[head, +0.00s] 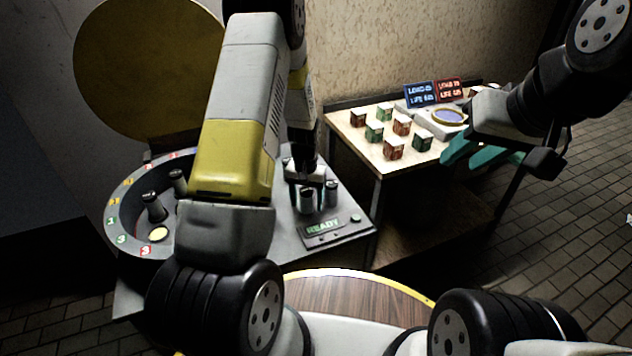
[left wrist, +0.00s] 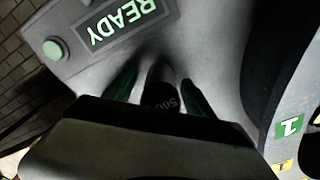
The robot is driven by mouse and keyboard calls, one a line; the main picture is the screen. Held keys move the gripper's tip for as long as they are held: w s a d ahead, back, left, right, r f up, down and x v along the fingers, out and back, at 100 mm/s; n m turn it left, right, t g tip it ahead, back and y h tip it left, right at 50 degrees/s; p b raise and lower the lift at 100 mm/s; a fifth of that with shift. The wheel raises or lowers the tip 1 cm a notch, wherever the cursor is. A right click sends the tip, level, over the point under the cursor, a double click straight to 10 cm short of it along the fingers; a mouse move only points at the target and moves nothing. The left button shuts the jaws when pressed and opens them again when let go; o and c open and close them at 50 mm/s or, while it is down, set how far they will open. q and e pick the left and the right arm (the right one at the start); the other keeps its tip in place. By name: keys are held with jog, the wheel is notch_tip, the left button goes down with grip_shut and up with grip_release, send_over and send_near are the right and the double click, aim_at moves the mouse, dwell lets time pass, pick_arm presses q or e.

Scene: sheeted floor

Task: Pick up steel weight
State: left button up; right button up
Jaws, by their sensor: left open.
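A dark steel weight (left wrist: 162,88) marked with what reads as 500 stands between the two teal fingers of my left gripper (left wrist: 160,92) in the left wrist view. The fingers are apart, one on each side of it; its lower part is hidden by my gripper body. In the head view my left gripper (head: 307,180) is over the grey console beside the READY panel. Short grey upright shapes show under it; I cannot tell there which is weight and which is finger. My right gripper (head: 485,150), with teal fingers, is in front of the side table, away from the weight.
The console carries a lit READY panel (head: 323,227) and a numbered ring (head: 117,205) with dark knobbed pieces inside. The side table (head: 352,133) holds several small boxes, a round-dished scale (head: 448,117) and lit displays (head: 434,92). A round wooden top (head: 350,290) is close in front.

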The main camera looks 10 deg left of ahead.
pick_arm(q)
jog(key=shift+c, duration=0.2)
grip_shut()
jog(key=shift+r, duration=0.15)
